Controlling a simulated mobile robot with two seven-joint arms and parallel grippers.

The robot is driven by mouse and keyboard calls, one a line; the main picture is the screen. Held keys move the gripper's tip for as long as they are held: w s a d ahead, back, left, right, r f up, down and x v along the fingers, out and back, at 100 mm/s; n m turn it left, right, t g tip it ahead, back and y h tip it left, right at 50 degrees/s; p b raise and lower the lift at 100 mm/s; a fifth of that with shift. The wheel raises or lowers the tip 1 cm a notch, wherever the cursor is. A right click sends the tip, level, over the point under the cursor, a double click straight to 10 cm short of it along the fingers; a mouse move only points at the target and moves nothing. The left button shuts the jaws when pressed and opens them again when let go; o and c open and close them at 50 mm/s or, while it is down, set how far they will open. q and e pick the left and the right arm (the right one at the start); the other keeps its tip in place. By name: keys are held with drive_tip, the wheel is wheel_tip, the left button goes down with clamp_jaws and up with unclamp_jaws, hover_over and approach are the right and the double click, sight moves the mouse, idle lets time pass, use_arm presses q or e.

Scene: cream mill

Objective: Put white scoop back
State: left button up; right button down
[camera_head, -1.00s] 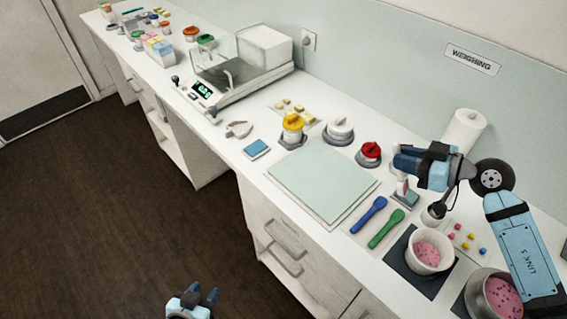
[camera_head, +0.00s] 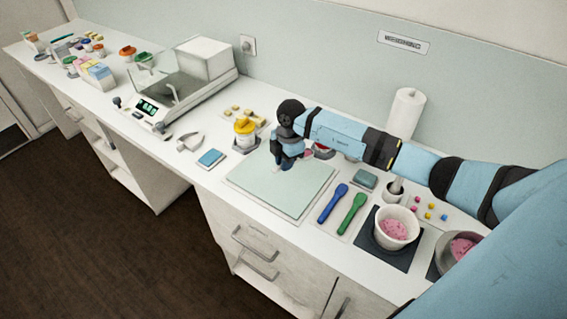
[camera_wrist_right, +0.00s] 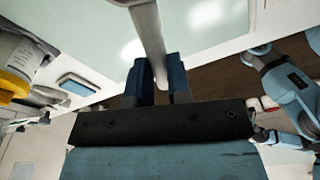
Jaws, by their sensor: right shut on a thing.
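My right gripper (camera_head: 290,163) is over the pale green mat (camera_head: 262,186). In the right wrist view its fingers (camera_wrist_right: 162,85) are shut on the pale, flat handle of the white scoop (camera_wrist_right: 149,38). The handle runs up past the picture's top edge, so the bowl is out of sight; in the head view the hand hides the scoop. A blue scoop (camera_head: 333,203) and a green scoop (camera_head: 350,214) lie side by side right of the mat. My left gripper (camera_wrist_right: 256,56) shows small at the right of the wrist view, its fingers apart, empty.
A tub of pink material (camera_head: 394,230) stands on a dark pad at the right. A blue block (camera_head: 210,158) lies to the left. The balance (camera_head: 178,100) is farther left.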

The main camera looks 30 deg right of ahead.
drive_tip(key=shift+d+f, duration=0.15)
drive_tip(key=shift+f, duration=0.05)
drive_tip(key=shift+f+b, duration=0.7)
drive_tip(key=shift+f, duration=0.1)
wheel_tip(320, 180, down, 3)
drive_tip(key=b, duration=0.2)
drive_tip(key=shift+b, duration=0.3)
drive_tip(key=shift+f, duration=0.45)
drive_tip(key=c, duration=1)
unclamp_jaws()
